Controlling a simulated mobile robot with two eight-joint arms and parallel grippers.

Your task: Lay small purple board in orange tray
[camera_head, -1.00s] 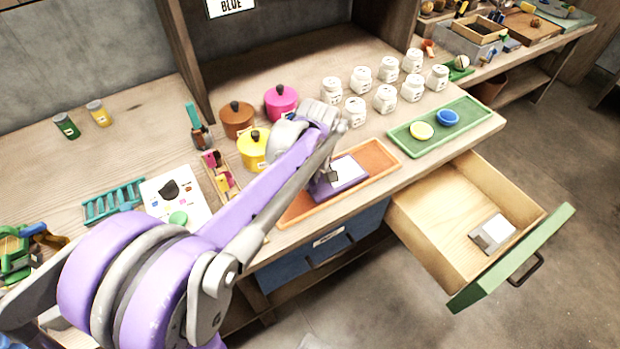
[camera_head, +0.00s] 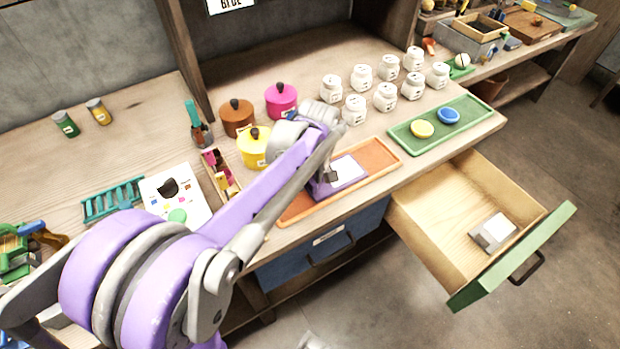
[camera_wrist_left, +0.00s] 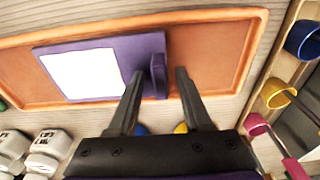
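The small purple board (camera_wrist_left: 115,48) has a white panel and an upright purple grip. In the head view the board (camera_head: 350,171) shows in the middle of the orange tray (camera_head: 375,150), partly behind my left gripper (camera_head: 330,176). In the left wrist view my left gripper (camera_wrist_left: 160,72) is open, its fingers on either side of the board's grip with visible gaps. My right gripper is not in view.
A green tray (camera_head: 478,113) with a yellow and a blue dish lies to the right. Several white jars (camera_head: 384,97) and lidded pots (camera_head: 280,100) stand behind. An open drawer (camera_head: 440,222) juts out at the front right, holding a grey-white block (camera_head: 493,232).

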